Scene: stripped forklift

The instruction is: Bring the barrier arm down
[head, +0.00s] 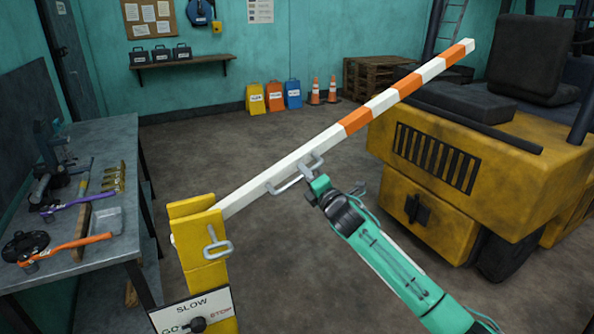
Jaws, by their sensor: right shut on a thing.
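The barrier arm (395,93) is a white and orange striped bar. It slants up to the right from a yellow post (206,275), with its tip near the forklift. A metal handle (285,185) hangs under its white part. My right gripper (314,172) is at the right end of this handle and is shut on it; its fingers are small here. The post bears a metal latch (218,243) and a SLOW/STOP/GO plate with a dark knob (194,325), cut by the bottom edge. My left gripper is not in view.
A workbench (105,255) with tools stands at the left. The yellow forklift (430,185) stands at the right, close behind the barrier arm. Coloured cans (275,97) and cones (323,90) stand at the back wall. The floor between is clear.

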